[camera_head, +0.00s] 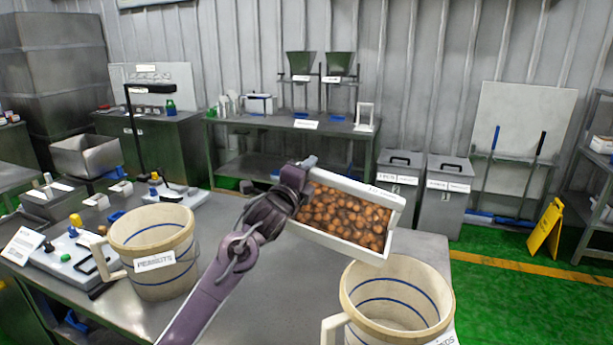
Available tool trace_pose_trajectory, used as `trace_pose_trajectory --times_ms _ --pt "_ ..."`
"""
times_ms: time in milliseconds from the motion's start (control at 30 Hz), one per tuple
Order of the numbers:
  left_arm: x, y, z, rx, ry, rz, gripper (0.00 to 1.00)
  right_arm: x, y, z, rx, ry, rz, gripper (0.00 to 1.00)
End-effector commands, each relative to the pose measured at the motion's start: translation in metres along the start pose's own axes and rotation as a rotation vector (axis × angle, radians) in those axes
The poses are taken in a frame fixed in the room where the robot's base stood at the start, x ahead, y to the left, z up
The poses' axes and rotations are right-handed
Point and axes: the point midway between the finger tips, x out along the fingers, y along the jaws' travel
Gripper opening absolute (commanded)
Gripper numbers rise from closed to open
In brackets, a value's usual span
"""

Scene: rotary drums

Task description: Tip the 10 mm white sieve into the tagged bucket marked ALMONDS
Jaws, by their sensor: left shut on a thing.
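My left gripper (303,183) is shut on the left side of the white sieve (372,192). The sieve is held up above the table and tilted towards me, with many brown nuts (345,217) in it. Its lower right corner is above the back rim of a cream bucket (437,292) with blue bands at the lower right. That bucket's tag is cut off by the frame edge and ends in "DS". The inside that shows is empty. Another cream bucket (185,237), tagged PEANUTS, stands on the left of the table. My right gripper is not in view.
The grey metal table (245,300) is clear between the buckets. White devices with knobs (75,252) and small trays crowd its left side. Grey lidded bins (447,190), a bench with green hoppers (302,65) and a yellow floor sign (546,230) stand beyond.

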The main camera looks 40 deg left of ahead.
Motion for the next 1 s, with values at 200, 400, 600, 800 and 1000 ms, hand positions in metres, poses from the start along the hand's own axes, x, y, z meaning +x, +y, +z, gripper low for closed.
trace_pose_trajectory --times_ms 200,400,600,800,1000 --pt "-0.003 -0.013 -0.002 0.032 -0.003 -0.032 0.00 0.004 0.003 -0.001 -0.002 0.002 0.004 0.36" --pt "-0.005 -0.022 -0.005 0.065 -0.003 -0.053 0.00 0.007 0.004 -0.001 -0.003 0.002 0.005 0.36" --pt "-0.006 -0.030 -0.008 0.097 -0.004 -0.074 0.00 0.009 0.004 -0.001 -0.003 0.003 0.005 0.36" --pt "-0.009 -0.039 -0.011 0.130 -0.004 -0.095 0.00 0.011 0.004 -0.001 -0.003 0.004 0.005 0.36" --pt "-0.011 -0.047 -0.014 0.163 -0.004 -0.115 0.00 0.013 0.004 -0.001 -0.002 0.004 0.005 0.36"
